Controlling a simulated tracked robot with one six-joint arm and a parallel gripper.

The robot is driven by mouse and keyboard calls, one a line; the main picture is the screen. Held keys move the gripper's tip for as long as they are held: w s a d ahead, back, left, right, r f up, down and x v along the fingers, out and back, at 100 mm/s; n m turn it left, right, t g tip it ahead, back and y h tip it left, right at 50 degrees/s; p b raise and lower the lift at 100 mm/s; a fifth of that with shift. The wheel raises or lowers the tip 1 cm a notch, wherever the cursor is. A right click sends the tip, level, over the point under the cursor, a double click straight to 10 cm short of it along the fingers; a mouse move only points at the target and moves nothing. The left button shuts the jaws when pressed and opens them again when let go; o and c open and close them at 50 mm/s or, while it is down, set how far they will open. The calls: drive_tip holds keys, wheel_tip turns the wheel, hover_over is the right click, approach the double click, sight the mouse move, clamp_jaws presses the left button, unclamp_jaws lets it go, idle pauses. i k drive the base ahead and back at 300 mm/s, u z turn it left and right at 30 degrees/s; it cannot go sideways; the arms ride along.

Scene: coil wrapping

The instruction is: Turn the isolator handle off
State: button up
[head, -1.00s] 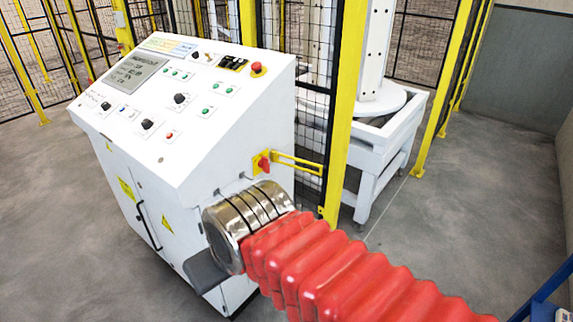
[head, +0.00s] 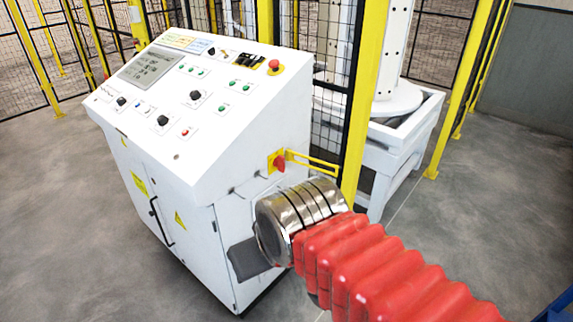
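The isolator handle (head: 279,163) is a small red knob on a yellow plate, on the right side face of the white control console (head: 214,168). It is in plain view in the head view, but its turn position is too small to read surely. My gripper (head: 249,259) shows as a dark grey finger beyond the silver end of my red-sleeved arm. It is below and left of the handle in the picture, apart from it. The other finger is hidden by my wrist, so its opening does not show.
A yellow bar (head: 313,162) sticks out right of the handle plate. A yellow post (head: 364,95) and black mesh fence stand just behind the console. A white machine stand (head: 388,150) is beyond the fence. Grey floor (head: 480,215) is open on the right.

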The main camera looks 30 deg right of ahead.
sight(279, 162)
drive_tip(key=u, duration=0.05)
drive_tip(key=i, duration=1)
drive_tip(key=z, duration=0.05)
